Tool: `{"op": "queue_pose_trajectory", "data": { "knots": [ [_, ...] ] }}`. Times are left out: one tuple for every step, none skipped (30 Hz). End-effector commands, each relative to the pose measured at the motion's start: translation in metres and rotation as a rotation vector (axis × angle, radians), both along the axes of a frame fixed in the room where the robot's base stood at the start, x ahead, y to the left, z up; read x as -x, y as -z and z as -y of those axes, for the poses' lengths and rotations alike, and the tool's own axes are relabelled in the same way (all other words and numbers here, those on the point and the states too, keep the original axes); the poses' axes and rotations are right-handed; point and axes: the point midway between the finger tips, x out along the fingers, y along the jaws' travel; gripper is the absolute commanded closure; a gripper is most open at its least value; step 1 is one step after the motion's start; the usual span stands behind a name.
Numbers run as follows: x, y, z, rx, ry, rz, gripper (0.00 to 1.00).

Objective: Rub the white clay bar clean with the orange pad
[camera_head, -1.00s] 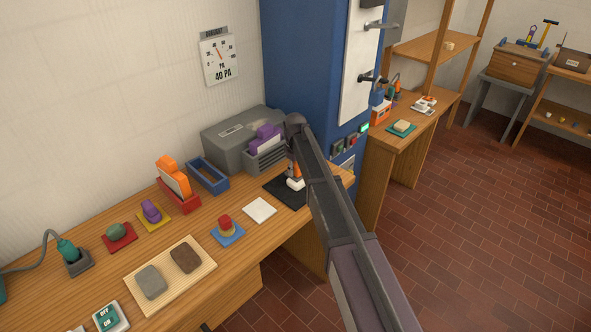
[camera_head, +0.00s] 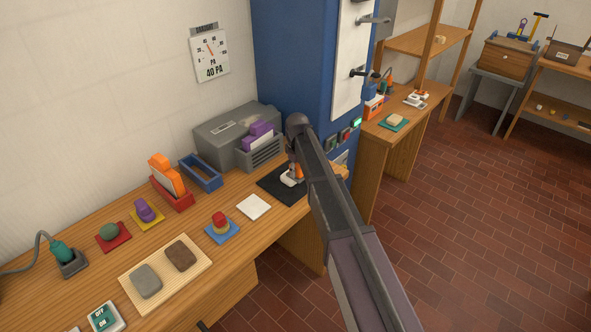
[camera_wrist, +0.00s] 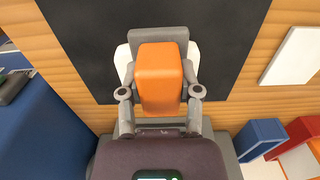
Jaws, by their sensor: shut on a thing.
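My gripper (camera_wrist: 160,78) is shut on the orange pad (camera_wrist: 161,80), a rounded block between its two fingers. It also shows in the head view (camera_head: 299,171), at the end of my arm. The white clay bar (camera_wrist: 122,60) lies under the pad in the wrist view, with its pale ends showing on both sides. In the head view the bar (camera_head: 288,181) sits on the black mat (camera_head: 270,187). The pad hides the bar's middle, so I cannot tell whether they touch or how clean the bar is.
A grey box (camera_head: 237,130) and a blue open frame (camera_head: 202,172) stand behind the mat. A white square (camera_head: 253,207) lies in front-left of it. A red holder (camera_head: 172,194) stands further left. The blue cabinet (camera_head: 290,70) rises close behind my arm.

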Motion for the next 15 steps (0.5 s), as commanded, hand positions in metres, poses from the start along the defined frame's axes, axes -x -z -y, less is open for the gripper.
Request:
{"op": "queue_pose_trajectory", "data": {
  "knots": [
    [0.000,0.000,0.000,0.001,0.000,-0.001,1.00],
    [0.000,0.000,0.000,0.001,0.000,-0.001,1.00],
    [0.000,0.000,0.000,0.000,0.000,0.000,1.00],
    [0.000,0.000,0.000,0.000,0.000,0.000,1.00],
    [0.000,0.000,0.000,0.000,0.000,0.000,1.00],
    [0.000,0.000,0.000,0.000,0.000,0.000,1.00],
    [0.000,-0.001,0.000,0.000,0.000,0.000,1.00],
    [0.000,-0.002,0.000,0.000,0.000,0.000,1.00],
    [0.000,-0.003,0.000,-0.001,0.000,0.001,1.00],
    [-0.001,-0.005,0.000,-0.001,0.000,0.001,1.00],
    [-0.001,-0.007,0.000,-0.001,0.000,0.001,1.00],
    [-0.001,-0.009,-0.001,-0.001,0.000,0.001,1.00],
    [-0.001,-0.012,-0.001,-0.001,0.000,0.001,1.00],
    [-0.001,-0.014,-0.001,-0.001,0.000,0.001,1.00],
    [-0.001,-0.017,-0.001,-0.001,0.000,0.001,1.00]
  ]
}}
